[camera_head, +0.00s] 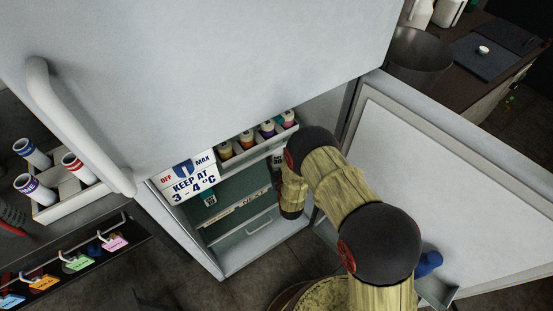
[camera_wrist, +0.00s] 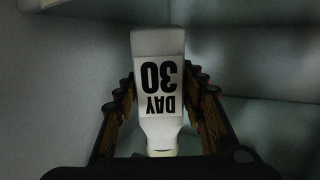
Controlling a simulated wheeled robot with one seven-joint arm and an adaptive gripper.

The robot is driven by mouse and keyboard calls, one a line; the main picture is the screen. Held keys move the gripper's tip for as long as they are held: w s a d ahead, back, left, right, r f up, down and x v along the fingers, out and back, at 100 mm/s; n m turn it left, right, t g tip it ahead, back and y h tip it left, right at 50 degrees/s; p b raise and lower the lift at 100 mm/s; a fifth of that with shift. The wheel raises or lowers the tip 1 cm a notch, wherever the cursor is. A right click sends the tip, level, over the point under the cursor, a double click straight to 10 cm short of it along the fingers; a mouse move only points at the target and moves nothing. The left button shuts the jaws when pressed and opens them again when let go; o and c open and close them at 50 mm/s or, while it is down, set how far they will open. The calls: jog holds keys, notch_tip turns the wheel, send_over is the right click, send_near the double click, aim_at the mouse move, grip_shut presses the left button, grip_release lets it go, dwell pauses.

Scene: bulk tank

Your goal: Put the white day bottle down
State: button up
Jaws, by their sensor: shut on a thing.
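The white day bottle (camera_wrist: 158,45) is between the fingers of my gripper (camera_wrist: 160,103) in the wrist view. Its label reads "DAY 30" and appears upside down in that picture. The fingers are shut on its two sides. I cannot tell whether the bottle's base touches a surface.
A tray of several small bottles (camera_head: 248,140) sits inside the fridge, near a "KEEP AT 3-4°C" sign (camera_head: 190,182). The open fridge door (camera_head: 450,185) stands to the right of my arm. A white rack (camera_head: 70,205) with printed tubes is at left. Another white object (camera_wrist: 38,4) shows at the wrist view's top left.

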notch_tip(320, 180, down, 2)
jog(key=shift+b, duration=0.3)
jog(key=shift+r, duration=0.1)
jog(key=o, duration=1.4)
